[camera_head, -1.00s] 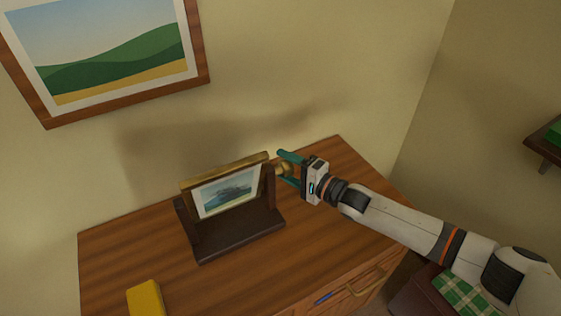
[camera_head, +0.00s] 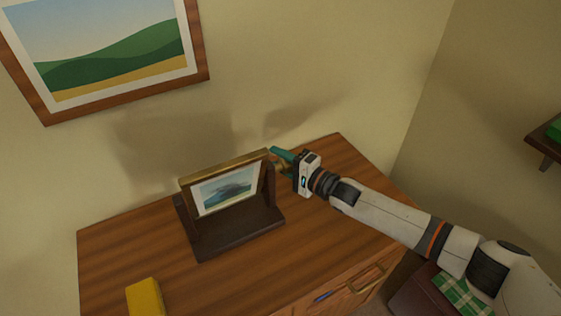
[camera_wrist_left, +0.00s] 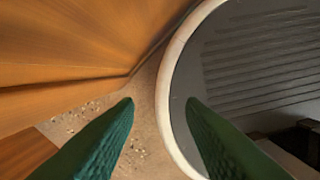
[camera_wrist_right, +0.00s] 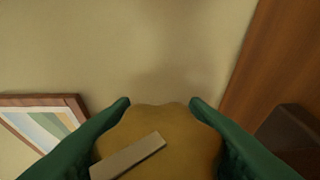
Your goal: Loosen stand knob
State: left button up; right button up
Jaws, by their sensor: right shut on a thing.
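A dark wooden stand (camera_head: 240,238) on the dresser holds a brass-edged picture (camera_head: 224,193) between its posts. The brass stand knob (camera_head: 280,167) is at the stand's right side, mostly hidden by my right gripper (camera_head: 279,160) in the head view. In the right wrist view the lobed knob (camera_wrist_right: 180,125), with a pale bar on its face, fills the space between the green fingers (camera_wrist_right: 160,103). My right gripper is shut on it. My left gripper (camera_wrist_left: 159,101) shows only in the left wrist view, fingers apart with nothing between them.
The dresser top (camera_head: 130,250) is mostly clear, with a yellow block (camera_head: 145,297) at its front left. A blue item (camera_head: 324,297) shows near the drawer handle (camera_head: 366,280). A framed landscape (camera_head: 105,50) hangs behind. A shelf (camera_head: 545,145) is at the right.

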jog(key=n+t+y+b, duration=0.1)
jog(key=y+b, duration=0.1)
jog(key=b, duration=0.2)
jog(key=n+y+b, duration=0.1)
jog(key=y+b, duration=0.1)
jog(key=b, duration=0.3)
jog(key=shift+t+b, duration=0.3)
jog(key=shift+t, duration=0.1)
jog(key=shift+s+r+y+b, duration=0.1)
jog(key=shift+r+y+b, duration=0.2)
jog(key=shift+r+b, duration=0.1)
jog(key=o, duration=1)
jog(key=shift+d, duration=0.1)
jog(key=b+v, duration=0.1)
jog(key=v, duration=1.1)
